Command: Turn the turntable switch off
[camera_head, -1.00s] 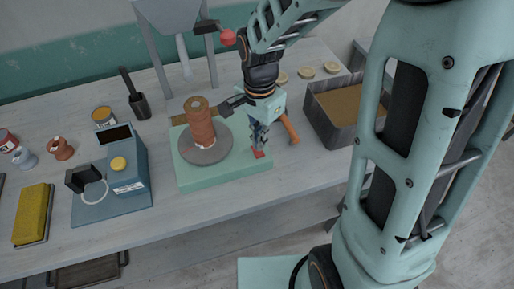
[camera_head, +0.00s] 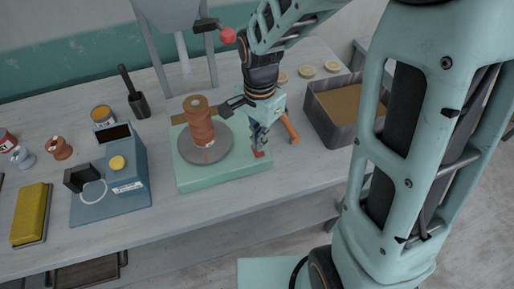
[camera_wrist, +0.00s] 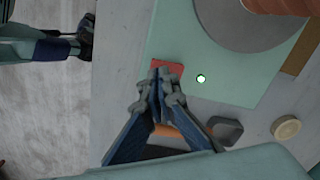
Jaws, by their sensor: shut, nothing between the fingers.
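The turntable has a pale green base (camera_head: 225,180) and a grey round wheel (camera_head: 187,154). A ribbed brown clay cylinder (camera_head: 200,124) stands on the wheel. The red switch (camera_head: 259,154) is at the base's right front corner; it also shows in the wrist view (camera_wrist: 166,68). A lit green-white lamp (camera_wrist: 201,78) shows on the base beside it in the wrist view. My gripper (camera_wrist: 160,75) is shut and empty, its fingertips at the red switch and covering part of it. I cannot tell whether they touch it. The switch's position is hard to tell.
An orange-handled tool (camera_head: 290,128) lies just right of the turntable. A grey bin (camera_head: 335,132) of brown material stands further right. A blue device (camera_head: 124,168) with a yellow knob stands left. A red ball (camera_head: 228,36) hangs behind near my arm.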

